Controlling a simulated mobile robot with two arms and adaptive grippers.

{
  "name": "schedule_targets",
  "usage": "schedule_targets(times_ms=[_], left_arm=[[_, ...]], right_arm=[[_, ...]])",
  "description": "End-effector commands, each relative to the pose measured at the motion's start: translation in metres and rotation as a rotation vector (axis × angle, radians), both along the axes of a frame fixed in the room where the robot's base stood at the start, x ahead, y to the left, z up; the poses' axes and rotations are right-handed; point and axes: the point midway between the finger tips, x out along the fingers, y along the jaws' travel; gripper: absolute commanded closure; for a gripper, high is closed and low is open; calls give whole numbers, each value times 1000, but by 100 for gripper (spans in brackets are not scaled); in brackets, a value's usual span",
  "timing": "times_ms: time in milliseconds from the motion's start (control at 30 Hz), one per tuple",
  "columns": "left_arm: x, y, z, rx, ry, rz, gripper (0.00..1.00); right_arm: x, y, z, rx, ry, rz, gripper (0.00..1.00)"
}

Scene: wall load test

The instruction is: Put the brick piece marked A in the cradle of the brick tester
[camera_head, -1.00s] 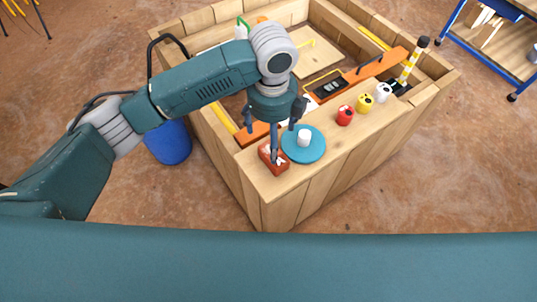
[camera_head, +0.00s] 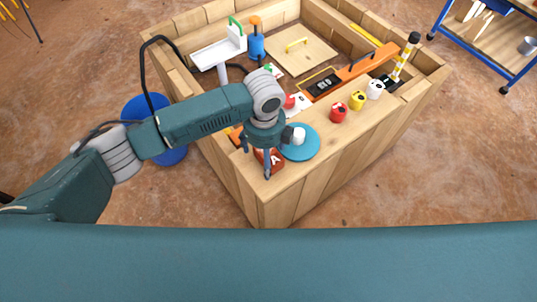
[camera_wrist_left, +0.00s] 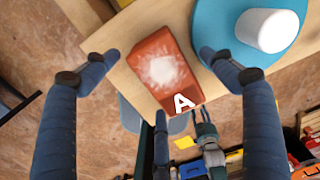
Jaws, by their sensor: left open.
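The red-orange brick piece marked A (camera_head: 270,158) lies on the near corner of the wooden wall top. In the left wrist view the brick piece (camera_wrist_left: 165,70) shows a pale rough patch and a white A at its near end. My left gripper (camera_head: 266,165) is open, low over the brick. In its wrist view the left gripper (camera_wrist_left: 160,65) has its fingers on either side of the brick, with gaps showing. A white stand with a green top part (camera_head: 222,48) is at the back; I cannot tell whether it is the tester with the cradle.
A blue round plate (camera_head: 303,150) with a white cylinder (camera_head: 298,135) is close beside the brick. Red (camera_head: 338,113), yellow (camera_head: 357,100) and white (camera_head: 375,89) pieces stand along the wall top. An orange beam (camera_head: 365,68) lies behind them.

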Motion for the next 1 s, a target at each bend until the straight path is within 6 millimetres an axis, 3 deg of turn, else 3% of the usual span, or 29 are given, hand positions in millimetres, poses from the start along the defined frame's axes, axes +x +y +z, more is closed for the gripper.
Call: schedule_targets(times_ms=[67, 400, 467, 767, 1000], left_arm=[[0, 0, 0, 0, 0, 0, 17], [0, 0, 1, 0, 0, 1, 82], [1, -1, 2, -1, -2, 0, 91], [1, -1, 6, -2, -3, 1, 91], [2, -1, 34, -4, -5, 0, 91]], right_arm=[[0, 1, 0, 1, 0, 0, 60], [0, 5, 0, 5, 0, -2, 60], [0, 5, 0, 6, 0, -1, 60], [0, 5, 0, 5, 0, -2, 60], [0, 5, -1, 5, 0, -1, 60]])
